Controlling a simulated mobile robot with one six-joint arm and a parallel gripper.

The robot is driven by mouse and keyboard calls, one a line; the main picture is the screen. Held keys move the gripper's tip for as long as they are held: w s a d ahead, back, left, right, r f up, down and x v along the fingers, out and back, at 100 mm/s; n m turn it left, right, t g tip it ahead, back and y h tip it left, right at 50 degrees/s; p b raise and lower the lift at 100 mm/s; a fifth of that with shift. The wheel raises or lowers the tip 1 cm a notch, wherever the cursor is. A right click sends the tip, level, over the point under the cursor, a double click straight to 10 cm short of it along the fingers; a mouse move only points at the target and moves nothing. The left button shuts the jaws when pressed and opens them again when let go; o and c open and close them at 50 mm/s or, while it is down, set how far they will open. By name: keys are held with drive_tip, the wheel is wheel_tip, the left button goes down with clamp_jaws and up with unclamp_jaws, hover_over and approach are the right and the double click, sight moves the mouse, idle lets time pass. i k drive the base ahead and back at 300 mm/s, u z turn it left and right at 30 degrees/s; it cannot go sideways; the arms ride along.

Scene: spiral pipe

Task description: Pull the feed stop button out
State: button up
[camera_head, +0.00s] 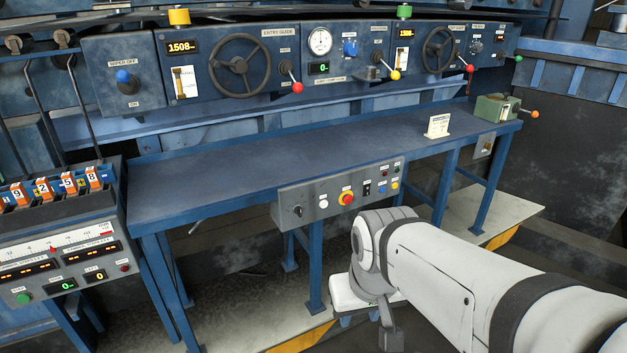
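A red mushroom button (346,198) on a yellow ring sits on the grey control panel (318,208) at the front edge of the blue bench. It looks like the feed stop button, but its label is too small to read. Whether it is pressed in or out cannot be told. My white arm (450,275) comes in from the lower right, and its joint is below and to the right of the button, apart from it in the picture. My gripper's fingers cannot be made out.
The same panel has a black switch (298,211), a white button (323,203) and small coloured buttons. The blue bench top (230,165) is mostly clear, with a small sign (438,126) on it. A counter console (65,250) stands at left. Bench legs stand below the panel.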

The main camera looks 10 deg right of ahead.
sight(347, 199)
drive_tip(key=z, duration=0.05)
drive_tip(key=i, duration=1)
drive_tip(key=u, duration=0.05)
